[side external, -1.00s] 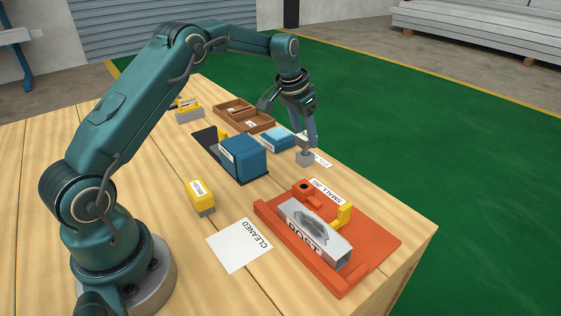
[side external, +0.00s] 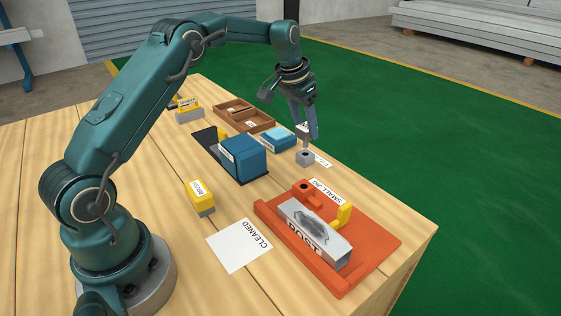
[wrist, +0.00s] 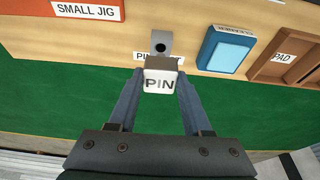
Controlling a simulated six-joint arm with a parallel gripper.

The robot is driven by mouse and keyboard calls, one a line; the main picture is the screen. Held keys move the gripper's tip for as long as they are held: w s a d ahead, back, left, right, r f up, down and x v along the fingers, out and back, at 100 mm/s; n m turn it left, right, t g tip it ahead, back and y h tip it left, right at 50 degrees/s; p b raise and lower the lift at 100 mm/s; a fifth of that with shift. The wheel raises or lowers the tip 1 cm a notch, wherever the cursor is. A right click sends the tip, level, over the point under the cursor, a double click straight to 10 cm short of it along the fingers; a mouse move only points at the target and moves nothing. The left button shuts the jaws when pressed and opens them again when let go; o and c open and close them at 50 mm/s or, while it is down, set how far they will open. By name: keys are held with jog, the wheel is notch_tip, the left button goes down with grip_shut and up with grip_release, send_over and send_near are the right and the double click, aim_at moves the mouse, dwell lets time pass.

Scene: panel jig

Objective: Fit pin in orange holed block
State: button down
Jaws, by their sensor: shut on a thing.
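My gripper (side external: 305,132) is shut on the pin (wrist: 160,82), a pale piece with a grey top marked PIN. In the side view the pin (side external: 303,130) hangs upright just above a grey holed block (side external: 305,158). In the wrist view the dark hole of that grey block (wrist: 160,44) shows clear of the pin. The orange holed block (side external: 307,195) stands at the back left corner of the orange small jig (side external: 368,244), nearer the camera than my gripper. Its dark hole faces up and looks empty. The pin's lower end is hard to make out.
A grey POST block (side external: 340,254) lies in the jig beside a yellow clamp (side external: 342,216).

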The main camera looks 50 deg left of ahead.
jog(key=shift+s+f, duration=0.2)
jog(key=shift+s, duration=0.05)
jog(key=shift+s+d, duration=0.2)
jog(key=shift+s, duration=0.1)
jog(key=s+d+r, duration=0.6)
jog(key=s+d, duration=0.2)
jog(key=d, duration=0.1)
jog(key=shift+r, duration=0.25)
jog(key=shift+f, duration=2.9)
jog(key=shift+f, duration=1.95)
jog(key=shift+c, duration=1.3)
grip_release()
